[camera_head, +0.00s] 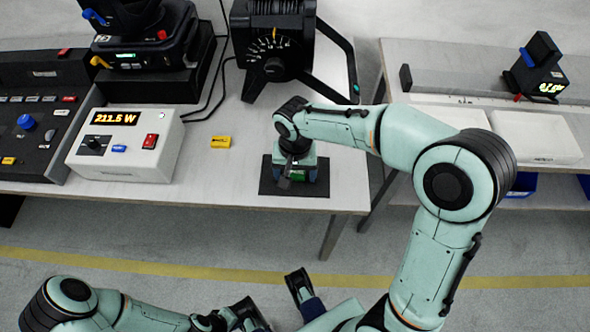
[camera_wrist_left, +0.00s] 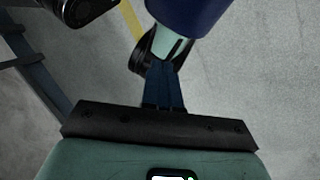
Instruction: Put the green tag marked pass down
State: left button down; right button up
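A small green tag (camera_head: 309,177) shows partly beneath my right gripper (camera_head: 290,181), over the black mat (camera_head: 268,187) near the table's front right corner. The wrist and gripper body cover most of the tag, so its marking cannot be read. The right gripper points down; its fingertips are mostly hidden, and I cannot tell whether it grips the tag or whether the tag touches the mat. My left gripper (camera_head: 250,318) is low at the bottom edge, away from the table. In the left wrist view its dark blue fingers (camera_wrist_left: 165,88) appear together, with nothing seen between them.
A white meter box (camera_head: 125,145) reading 211.5 W stands left, beside a black console (camera_head: 40,120). A yellow block (camera_head: 220,142) lies on the table (camera_head: 225,180). A black lamp (camera_head: 272,45) stands behind the mat. A second bench (camera_head: 450,55) is at right.

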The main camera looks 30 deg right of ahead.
aim_at(295, 176)
pick_arm(q)
jog(key=r+p, duration=0.1)
jog(key=s+r+p, duration=0.1)
jog(key=p, duration=0.1)
jog(key=shift+r, duration=0.1)
pick_arm(e)
notch_tip(295, 176, up, 12)
jog(key=shift+r, duration=0.2)
pick_arm(q)
jog(key=shift+s, duration=0.15)
pick_arm(e)
jog(key=shift+s, duration=0.1)
